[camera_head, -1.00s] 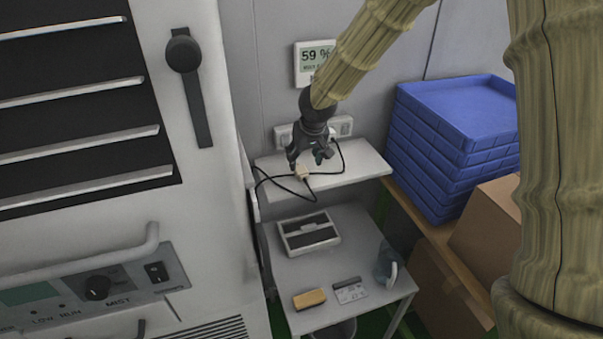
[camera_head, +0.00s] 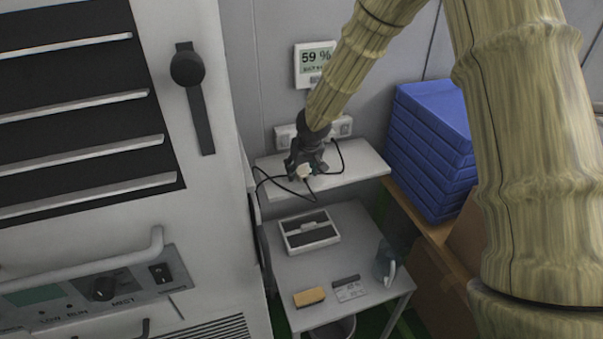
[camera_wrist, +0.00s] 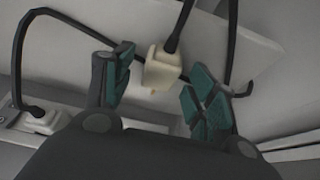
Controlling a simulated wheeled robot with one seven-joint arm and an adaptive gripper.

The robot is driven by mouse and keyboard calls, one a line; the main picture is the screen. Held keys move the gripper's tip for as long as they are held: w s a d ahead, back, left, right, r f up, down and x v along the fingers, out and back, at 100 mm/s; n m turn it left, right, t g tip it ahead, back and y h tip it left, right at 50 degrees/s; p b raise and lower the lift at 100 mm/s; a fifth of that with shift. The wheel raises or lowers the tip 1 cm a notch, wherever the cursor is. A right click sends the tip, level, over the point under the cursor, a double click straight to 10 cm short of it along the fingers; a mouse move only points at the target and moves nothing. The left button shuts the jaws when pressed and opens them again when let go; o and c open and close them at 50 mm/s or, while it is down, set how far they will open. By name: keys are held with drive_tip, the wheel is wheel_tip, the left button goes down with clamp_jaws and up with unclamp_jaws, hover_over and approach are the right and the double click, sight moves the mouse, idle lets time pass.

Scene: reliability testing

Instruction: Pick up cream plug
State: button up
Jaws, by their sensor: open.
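The cream plug (camera_wrist: 162,68) shows in the wrist view between the two green-padded fingers of my gripper (camera_wrist: 158,88), with a black cable running from it. The fingers are open, with a visible gap between the plug and the right finger; the left finger is close to it, and I cannot tell whether they touch. In the head view the plug (camera_head: 303,171) is at the tip of my gripper (camera_head: 305,173), over the narrow white shelf (camera_head: 350,178). My gripper hides part of it there.
Black cables (camera_head: 268,180) loop over the shelf from wall sockets (camera_head: 341,127). A grey cabinet (camera_head: 215,230) stands at left, and stacked blue trays (camera_head: 432,140) at right. The small table (camera_head: 345,225) below holds a box (camera_head: 309,232), a sponge (camera_head: 309,297), a card (camera_head: 348,288) and a clear jug (camera_head: 386,262).

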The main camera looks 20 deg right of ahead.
sight(301, 169)
drive_tip(key=shift+c, duration=0.2)
drive_tip(key=c, duration=1.1)
drive_tip(key=shift+o, duration=0.2)
drive_tip(key=shift+r, duration=0.1)
drive_tip(key=shift+r, duration=0.5)
drive_tip(key=shift+b+v, duration=0.75)
drive_tip(key=shift+v, duration=0.45)
drive_tip(key=s+r+b, duration=0.1)
drive_tip(key=s+b, duration=0.3)
drive_tip(key=s, duration=1.1)
drive_tip(key=shift+d+r, duration=0.3)
drive_tip(key=shift+r, duration=0.05)
